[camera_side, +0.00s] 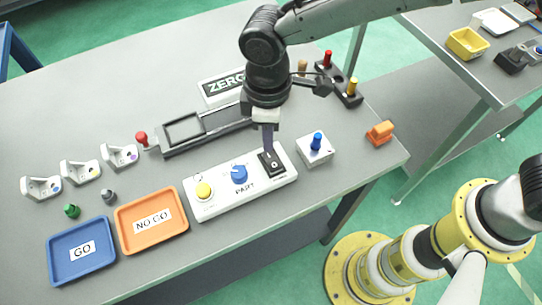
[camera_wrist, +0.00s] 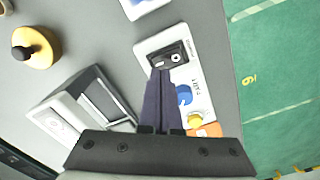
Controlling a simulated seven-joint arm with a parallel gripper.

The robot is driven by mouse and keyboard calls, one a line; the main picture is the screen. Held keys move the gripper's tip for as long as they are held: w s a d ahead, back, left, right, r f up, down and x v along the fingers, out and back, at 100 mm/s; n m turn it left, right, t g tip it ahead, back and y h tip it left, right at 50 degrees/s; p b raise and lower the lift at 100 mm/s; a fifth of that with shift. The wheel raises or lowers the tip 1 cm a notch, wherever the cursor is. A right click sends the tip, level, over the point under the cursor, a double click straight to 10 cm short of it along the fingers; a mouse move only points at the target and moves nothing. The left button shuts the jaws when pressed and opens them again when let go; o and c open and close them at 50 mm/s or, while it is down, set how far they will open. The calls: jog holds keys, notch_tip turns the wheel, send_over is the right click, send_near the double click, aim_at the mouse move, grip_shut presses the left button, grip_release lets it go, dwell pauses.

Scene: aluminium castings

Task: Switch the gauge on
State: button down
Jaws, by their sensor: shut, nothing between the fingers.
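The gauge's control panel is a white box (camera_side: 221,199) with a yellow button (camera_side: 204,191), a blue knob (camera_side: 239,175) and a black rocker switch (camera_side: 272,163). In the wrist view the rocker switch (camera_wrist: 172,55) is at the panel's upper end, with the blue knob (camera_wrist: 184,95) below it. My gripper (camera_side: 268,149) is shut and empty, pointing down with its fingertips right at the rocker switch. Whether they touch it I cannot tell. In the wrist view the fingers hide part of the panel's left edge. Which way the rocker is tipped is unclear.
A small white block with a blue lever (camera_side: 316,144) stands right of the panel. The dark gauge track (camera_side: 210,128) lies behind it. An orange NO GO tray (camera_side: 134,236) and a blue GO tray (camera_side: 62,271) are at left, near several white castings (camera_side: 80,172).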

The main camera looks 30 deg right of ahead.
aim_at(270, 153)
jog(key=shift+r, duration=1.85)
jog(key=w+d+r+m+t+y, duration=0.15)
jog(key=w+d+r, duration=0.25)
jog(key=d+r, duration=0.45)
jog(key=s+d+r+m+t, duration=0.1)
jog(key=d+r+m, duration=0.1)
jog(key=d+r, duration=0.3)
jog(key=s+d+r+m+t, duration=0.1)
jog(key=d+r+m, duration=0.1)
jog(key=d, duration=0.5)
jog(key=s+d+r+m+t, duration=0.15)
jog(key=s+d+m, duration=0.25)
jog(key=s+d, duration=0.75)
jog(key=s+d+f+m+h, duration=0.1)
jog(key=s+d+f+m, duration=0.1)
jog(key=s+f, duration=0.4)
jog(key=shift+s+d+f+t, duration=0.25)
jog(key=shift+s+f+t, duration=0.1)
jog(key=shift+f, duration=0.15)
